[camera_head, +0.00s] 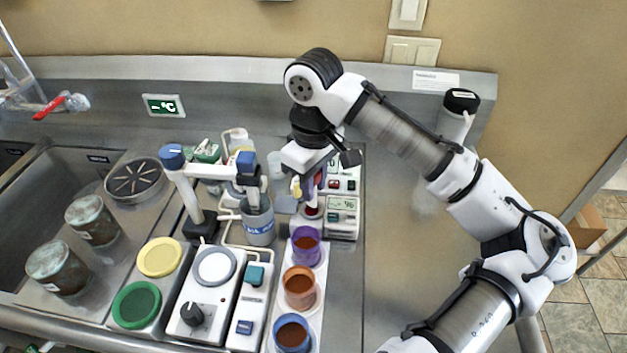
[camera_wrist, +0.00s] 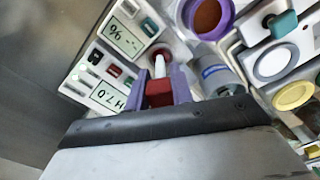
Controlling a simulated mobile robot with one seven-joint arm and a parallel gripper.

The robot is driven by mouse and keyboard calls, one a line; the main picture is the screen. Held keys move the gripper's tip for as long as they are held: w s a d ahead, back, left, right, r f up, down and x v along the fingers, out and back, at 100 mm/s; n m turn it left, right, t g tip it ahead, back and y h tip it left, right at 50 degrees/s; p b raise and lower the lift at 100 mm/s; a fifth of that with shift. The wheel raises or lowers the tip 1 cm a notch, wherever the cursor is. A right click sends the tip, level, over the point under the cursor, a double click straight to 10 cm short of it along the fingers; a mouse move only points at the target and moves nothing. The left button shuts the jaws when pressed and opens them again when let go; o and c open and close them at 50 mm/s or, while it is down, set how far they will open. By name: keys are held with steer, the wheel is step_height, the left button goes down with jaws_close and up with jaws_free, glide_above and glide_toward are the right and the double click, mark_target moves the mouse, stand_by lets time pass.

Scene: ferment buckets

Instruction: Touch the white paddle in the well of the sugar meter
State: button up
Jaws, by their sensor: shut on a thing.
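My gripper (camera_wrist: 160,92) has purple fingers shut on the red handle of the white paddle (camera_wrist: 160,66). I cannot tell whether the tip touches the well. The sugar meter (camera_wrist: 124,36) has a screen reading "-- %". In the head view my gripper (camera_head: 308,190) points down just left of the sugar meter (camera_head: 342,219), and its fingers partly hide the paddle and well.
A pH meter (camera_wrist: 95,88) reading 7.0 adjoins the sugar meter. A purple-rimmed cup (camera_head: 305,246), an orange cup (camera_head: 299,287) and a blue cup (camera_head: 292,334) stand in a row in front. The steel counter at right (camera_head: 400,240) is clear.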

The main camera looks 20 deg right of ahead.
steer(key=shift+r+p, duration=2.85)
steer(key=shift+r, duration=0.2)
steer(key=shift+f, duration=0.1)
